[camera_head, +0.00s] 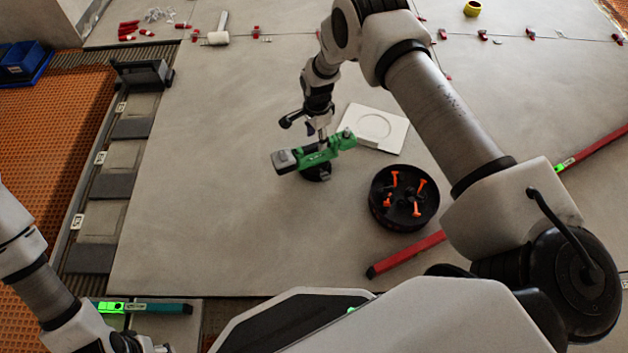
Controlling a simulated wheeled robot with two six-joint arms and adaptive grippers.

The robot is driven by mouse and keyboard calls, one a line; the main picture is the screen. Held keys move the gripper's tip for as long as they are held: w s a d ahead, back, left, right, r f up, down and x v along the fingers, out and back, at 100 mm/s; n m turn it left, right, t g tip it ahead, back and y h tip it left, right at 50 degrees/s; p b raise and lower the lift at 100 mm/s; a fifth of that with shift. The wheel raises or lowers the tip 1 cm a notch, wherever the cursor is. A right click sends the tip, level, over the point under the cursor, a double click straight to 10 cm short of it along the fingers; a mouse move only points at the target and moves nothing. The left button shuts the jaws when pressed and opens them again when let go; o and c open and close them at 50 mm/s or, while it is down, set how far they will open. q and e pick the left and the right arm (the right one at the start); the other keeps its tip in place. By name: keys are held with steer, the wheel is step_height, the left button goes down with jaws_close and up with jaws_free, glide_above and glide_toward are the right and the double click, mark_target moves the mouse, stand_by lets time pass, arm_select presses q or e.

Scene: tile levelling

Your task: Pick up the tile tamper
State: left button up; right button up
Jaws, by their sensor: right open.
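The tile tamper (316,154), a green tool with a grey battery end and a dark round pad below, rests on the large grey tile left of the white plate. My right gripper (317,131) points down just above the middle of its green body. It is open; I cannot tell whether the fingers touch the tool, and its far side is hidden. My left gripper (138,344) is at the bottom left edge, far from the tamper and partly cut off. Its jaws are too unclear to judge.
A white plate with a round recess (382,142) lies right of the tamper. A black round tray (376,212) holds orange pieces. A red bar (405,256) lies in front. A white mallet (219,35) and red clips lie at the back. The tile's left part is clear.

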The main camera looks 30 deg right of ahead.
mark_target(315, 145)
steer(key=shift+w+d+f+m+b, duration=0.3)
steer(key=shift+w+f, duration=0.15)
steer(key=shift+w, duration=0.1)
steer(key=shift+w+d+f+m+b, duration=0.2)
steer(key=shift+w+f+b, duration=0.1)
steer(key=shift+w+f, duration=0.15)
steer(key=shift+w+r, duration=0.1)
steer(key=shift+w, duration=0.2)
steer(key=shift+m, duration=0.3)
step_height(315, 145, down, 7)
steer(key=b, duration=0.5)
steer(key=shift+s+a+b, duration=0.15)
steer(key=shift+b, duration=0.2)
steer(key=shift+r, duration=0.1)
arm_select(q)
step_height(315, 145, down, 9)
steer(key=shift+w, duration=0.3)
steer(key=shift+f, duration=0.1)
arm_select(e)
steer(key=shift+f, duration=0.3)
steer(key=shift+r, duration=0.1)
jaws_close()
